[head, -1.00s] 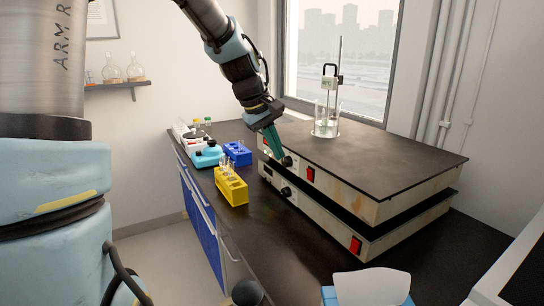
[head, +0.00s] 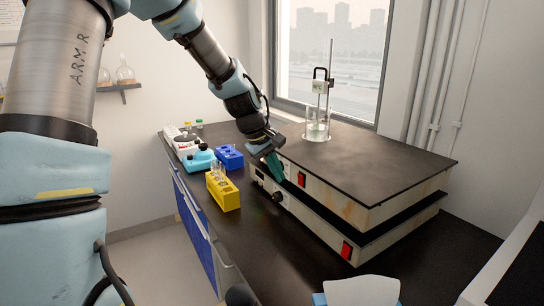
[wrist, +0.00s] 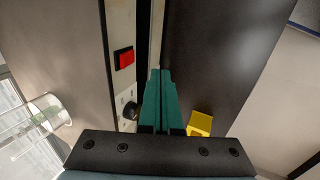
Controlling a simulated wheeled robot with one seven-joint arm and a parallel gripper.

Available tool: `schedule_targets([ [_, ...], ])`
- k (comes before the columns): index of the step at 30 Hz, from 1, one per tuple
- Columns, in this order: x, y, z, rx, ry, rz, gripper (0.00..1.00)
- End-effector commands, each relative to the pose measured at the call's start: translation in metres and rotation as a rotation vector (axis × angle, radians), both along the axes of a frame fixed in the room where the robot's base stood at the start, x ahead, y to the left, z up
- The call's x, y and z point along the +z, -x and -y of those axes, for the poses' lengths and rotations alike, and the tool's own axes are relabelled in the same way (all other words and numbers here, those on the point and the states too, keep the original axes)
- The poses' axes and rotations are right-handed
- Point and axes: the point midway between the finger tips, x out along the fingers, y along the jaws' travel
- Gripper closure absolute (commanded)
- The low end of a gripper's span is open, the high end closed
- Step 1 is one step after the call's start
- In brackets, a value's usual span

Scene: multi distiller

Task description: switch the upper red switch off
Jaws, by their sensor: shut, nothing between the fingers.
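The upper red switch (head: 301,179) is on the front face of the upper hotplate (head: 345,205). It also shows in the wrist view (wrist: 124,59), a red rocker in a black frame. Its on or off position is too small to tell. My gripper (head: 279,178) has green fingers, shut and empty, in front of the upper hotplate's face. In the wrist view the fingers (wrist: 160,75) are to the right of the switch, apart from it. The upper knob (wrist: 130,110) is beside the fingers there; the fingers hide it in the head view.
A lower hotplate with its own red switch (head: 346,250) and knob (head: 278,196) sits underneath. A glass beaker (head: 317,129) stands on top. A yellow rack (head: 224,194) and blue rack (head: 230,157) stand left. The dark bench front is clear.

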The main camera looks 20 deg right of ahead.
Motion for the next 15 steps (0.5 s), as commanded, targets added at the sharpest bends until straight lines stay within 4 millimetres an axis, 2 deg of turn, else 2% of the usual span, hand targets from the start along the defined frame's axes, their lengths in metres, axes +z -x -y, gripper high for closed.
schedule_targets([
  [3, -0.021, -0.001, 0.010, -0.002, -0.002, -0.005, 1.00],
  [9, -0.015, -0.007, 0.038, -0.001, 0.000, 0.000, 1.00],
  [15, -0.015, -0.009, 0.048, -0.001, 0.000, 0.000, 1.00],
])
